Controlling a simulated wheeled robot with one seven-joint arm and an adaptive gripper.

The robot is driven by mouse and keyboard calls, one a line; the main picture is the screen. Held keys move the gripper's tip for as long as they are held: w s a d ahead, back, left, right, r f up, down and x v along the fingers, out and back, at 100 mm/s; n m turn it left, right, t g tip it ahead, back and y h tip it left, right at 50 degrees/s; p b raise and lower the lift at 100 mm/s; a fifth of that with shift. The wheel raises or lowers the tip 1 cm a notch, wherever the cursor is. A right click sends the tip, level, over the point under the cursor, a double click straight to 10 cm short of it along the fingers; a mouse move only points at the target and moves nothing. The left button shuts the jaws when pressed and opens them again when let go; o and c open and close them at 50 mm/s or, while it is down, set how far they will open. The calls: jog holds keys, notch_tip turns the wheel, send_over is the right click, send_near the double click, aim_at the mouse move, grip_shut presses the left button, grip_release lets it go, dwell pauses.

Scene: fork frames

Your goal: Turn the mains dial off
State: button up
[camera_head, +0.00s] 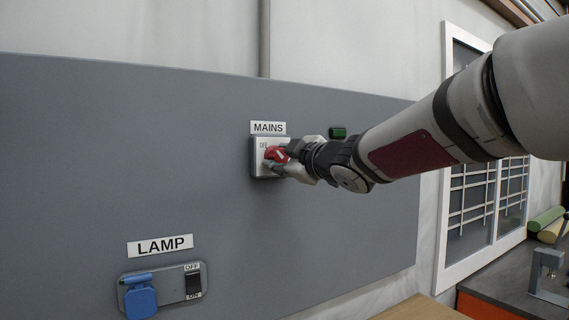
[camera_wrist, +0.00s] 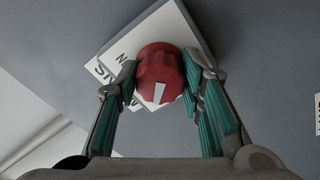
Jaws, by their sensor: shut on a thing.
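The red mains dial (camera_head: 277,154) sits on a pale switch plate (camera_head: 257,161) under the MAINS label (camera_head: 268,127). "OFF" is printed at the plate's upper left. My gripper (camera_head: 283,160) reaches in from the right and is shut on the dial. In the wrist view the dial (camera_wrist: 160,76) is between the two green-padded fingers of my gripper (camera_wrist: 160,85). A white pointer mark (camera_wrist: 160,92) shows on the dial's face. The plate (camera_wrist: 172,28) looks tilted there, and the fingers hide part of it and its lettering.
A green indicator (camera_head: 338,133) is right of the dial, close to my arm. The LAMP label (camera_head: 160,245), blue socket cover (camera_head: 140,297) and black rocker switch (camera_head: 193,283) are lower left on the grey panel (camera_head: 90,160). The panel's middle is bare.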

jog(key=shift+n, duration=0.3)
dwell(0.4)
jog(key=o, duration=1.2)
jog(key=shift+c, duration=0.2)
jog(key=v, duration=1.2)
